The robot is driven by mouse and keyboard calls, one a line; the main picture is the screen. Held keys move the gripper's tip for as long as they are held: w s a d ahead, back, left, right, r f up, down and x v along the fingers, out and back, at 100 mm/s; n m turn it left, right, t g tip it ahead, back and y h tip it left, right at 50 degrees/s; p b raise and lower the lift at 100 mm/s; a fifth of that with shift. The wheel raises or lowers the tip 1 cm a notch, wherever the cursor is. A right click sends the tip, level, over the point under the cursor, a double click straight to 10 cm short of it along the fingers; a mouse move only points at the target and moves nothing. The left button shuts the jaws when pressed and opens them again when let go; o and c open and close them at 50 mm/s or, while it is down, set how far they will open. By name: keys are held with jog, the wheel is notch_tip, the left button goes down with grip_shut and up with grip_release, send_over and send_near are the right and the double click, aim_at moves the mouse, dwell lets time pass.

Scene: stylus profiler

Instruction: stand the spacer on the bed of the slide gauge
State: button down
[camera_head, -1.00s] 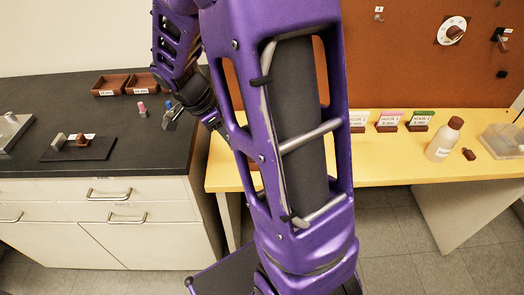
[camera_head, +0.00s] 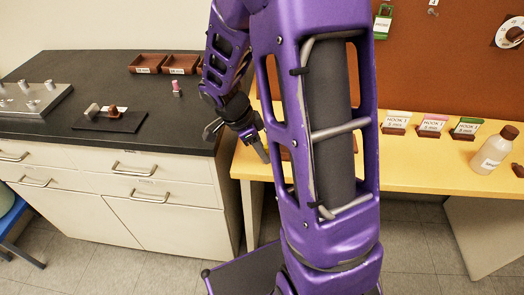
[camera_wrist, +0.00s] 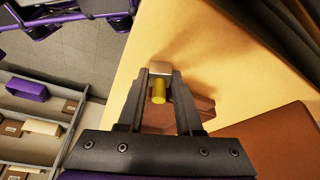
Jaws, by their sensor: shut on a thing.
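My gripper (camera_wrist: 159,82) is shut on a small piece in the wrist view.
The yellow bench (camera_head: 425,165) holds hook cards (camera_head: 432,124) and a bottle (camera_head: 492,151). My arm blocks the middle.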

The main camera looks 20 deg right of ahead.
jog(key=shift+f, duration=0.2)
jog(key=c, duration=0.6)
grip_release()
jog(key=shift+r, duration=0.1)
jog(key=shift+r, duration=0.1)
